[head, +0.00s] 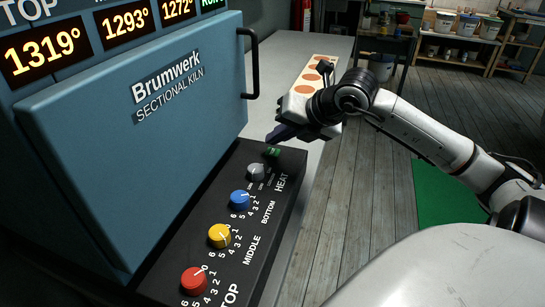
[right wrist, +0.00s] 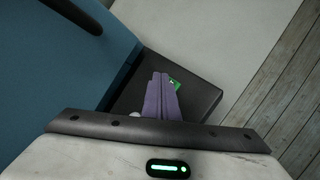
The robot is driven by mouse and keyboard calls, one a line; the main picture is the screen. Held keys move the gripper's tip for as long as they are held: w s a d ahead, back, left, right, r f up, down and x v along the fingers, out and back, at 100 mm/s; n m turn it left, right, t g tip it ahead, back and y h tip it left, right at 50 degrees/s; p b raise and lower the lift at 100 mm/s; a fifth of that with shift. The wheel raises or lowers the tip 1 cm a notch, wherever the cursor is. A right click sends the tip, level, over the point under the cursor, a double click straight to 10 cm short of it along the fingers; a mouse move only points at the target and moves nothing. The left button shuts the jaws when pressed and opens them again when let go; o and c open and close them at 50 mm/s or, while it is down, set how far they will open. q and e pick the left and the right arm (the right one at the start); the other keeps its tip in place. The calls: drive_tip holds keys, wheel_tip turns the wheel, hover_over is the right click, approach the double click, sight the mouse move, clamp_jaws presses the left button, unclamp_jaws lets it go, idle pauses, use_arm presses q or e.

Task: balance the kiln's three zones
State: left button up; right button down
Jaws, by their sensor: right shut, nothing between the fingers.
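The blue Brumwerk sectional kiln (head: 150,140) fills the left of the head view. Its displays read 1319° (head: 43,53), 1293° (head: 126,22) and 1272° (head: 178,7); their top edge is cut off. The black control panel (head: 190,243) holds a red TOP knob (head: 194,280), a yellow MIDDLE knob (head: 219,235), a blue BOTTOM knob (head: 240,199) and a grey HEAT knob (head: 255,171). A green control (head: 272,152) sits at the panel's far end. My right gripper (head: 275,134) is shut and empty above that end. In the right wrist view its purple fingers (right wrist: 162,84) partly cover the green control (right wrist: 175,84).
The kiln's black door handle (head: 252,65) juts out left of my right gripper. Shelves with tubs (head: 455,38) stand at the back right. Wooden floor (head: 400,165) is open to the right.

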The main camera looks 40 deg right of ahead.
drive_tip(key=shift+f, duration=0.15)
use_arm(q)
drive_tip(key=shift+w+d+r, duration=0.2)
drive_tip(key=shift+d+r, duration=0.05)
drive_tip(key=shift+d, duration=0.1)
drive_tip(key=shift+a+f, duration=0.1)
drive_tip(key=shift+a, duration=0.05)
idle(0.8)
use_arm(e)
drive_tip(key=shift+f, duration=0.1)
idle(0.5)
use_arm(q)
drive_tip(key=shift+f+b, duration=0.6)
drive_tip(key=shift+b, duration=0.05)
use_arm(e)
drive_tip(key=shift+f, duration=0.35)
use_arm(q)
drive_tip(key=shift+f+b, duration=0.5)
use_arm(e)
drive_tip(key=shift+f, duration=0.4)
use_arm(q)
drive_tip(key=shift+r+p, duration=0.35)
drive_tip(key=shift+p, duration=0.05)
use_arm(e)
drive_tip(key=shift+r, duration=0.8)
